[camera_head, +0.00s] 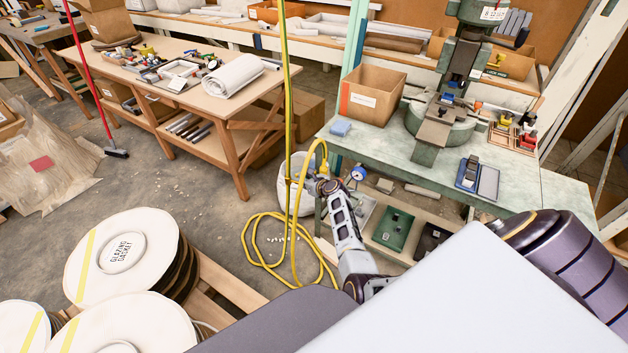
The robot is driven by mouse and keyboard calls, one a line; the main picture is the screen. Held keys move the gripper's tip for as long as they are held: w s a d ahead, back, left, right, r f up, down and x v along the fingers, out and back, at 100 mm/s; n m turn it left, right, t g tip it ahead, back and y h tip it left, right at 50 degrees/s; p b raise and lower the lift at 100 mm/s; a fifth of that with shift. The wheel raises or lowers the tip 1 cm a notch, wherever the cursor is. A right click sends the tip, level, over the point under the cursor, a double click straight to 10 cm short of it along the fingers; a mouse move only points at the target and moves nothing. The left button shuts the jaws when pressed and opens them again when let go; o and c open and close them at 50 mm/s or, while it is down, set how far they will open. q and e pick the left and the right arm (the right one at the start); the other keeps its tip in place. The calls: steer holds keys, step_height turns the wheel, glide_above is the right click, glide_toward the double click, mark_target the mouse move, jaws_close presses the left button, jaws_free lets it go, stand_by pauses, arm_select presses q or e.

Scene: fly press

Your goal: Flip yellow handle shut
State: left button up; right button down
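A small yellow piece (323,167), which may be the yellow handle, shows at the end of the yellow hose, beside the left corner of the green press table. It is too small to tell its angle. My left gripper (318,184) is right at it, at the end of the raised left forearm. Whether its fingers touch the yellow piece or are open is too small to tell. A round blue-rimmed gauge (357,173) sits just right of the gripper. My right arm shows at the right edge; its gripper is out of view.
The yellow hose (262,262) lies coiled on the floor below. A yellow-green vertical pole (288,90) and a white bucket (295,172) stand left of the gripper. The green press (440,125) and a cardboard box (371,95) stand on the table (380,146). Gasket rolls (120,255) stand lower left.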

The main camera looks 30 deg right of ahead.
steer(key=w+p, duration=0.1)
steer(key=w, duration=0.1)
steer(key=w+a+p, duration=0.1)
steer(key=shift+w+a+r, duration=0.1)
steer(key=shift+w, duration=0.25)
arm_select(q)
steer(key=s, duration=0.1)
steer(key=s+r, duration=0.1)
steer(key=s, duration=0.1)
steer(key=shift+s+a+r, duration=0.1)
steer(key=shift+s+r, duration=0.15)
steer(key=shift+s, duration=0.05)
arm_select(e)
steer(key=shift+w+d, duration=0.2)
steer(key=shift+w, duration=0.85)
arm_select(q)
steer(key=shift+a, duration=0.1)
arm_select(e)
steer(key=shift+w, duration=0.1)
stand_by(0.3)
arm_select(q)
steer(key=shift+r, duration=0.1)
